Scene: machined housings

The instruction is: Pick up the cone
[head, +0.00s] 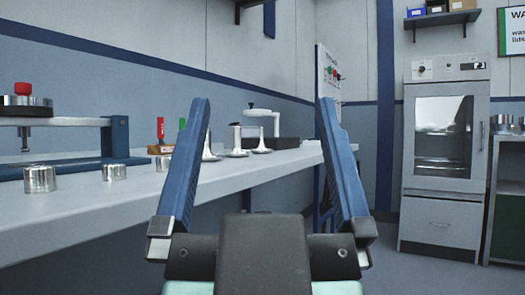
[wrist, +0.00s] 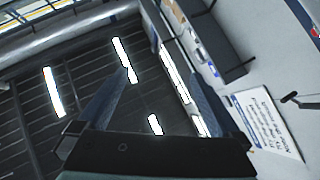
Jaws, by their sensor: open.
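I cannot tell which is the cone meant. My gripper (head: 263,102) is open and empty, its two blue fingers spread wide in front of the bench. The cones appear beyond it, apart from the fingers. The wrist view shows the open fingers (wrist: 158,66) against the ceiling, with no cone in sight.
The bench (head: 130,200) runs along the left wall. It carries a blue-framed fixture (head: 115,138), metal cylinders (head: 40,179), a block with red and green handles (head: 160,149) and a white-armed device (head: 263,117). A grey oven cabinet (head: 445,150) stands right; floor before it is clear.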

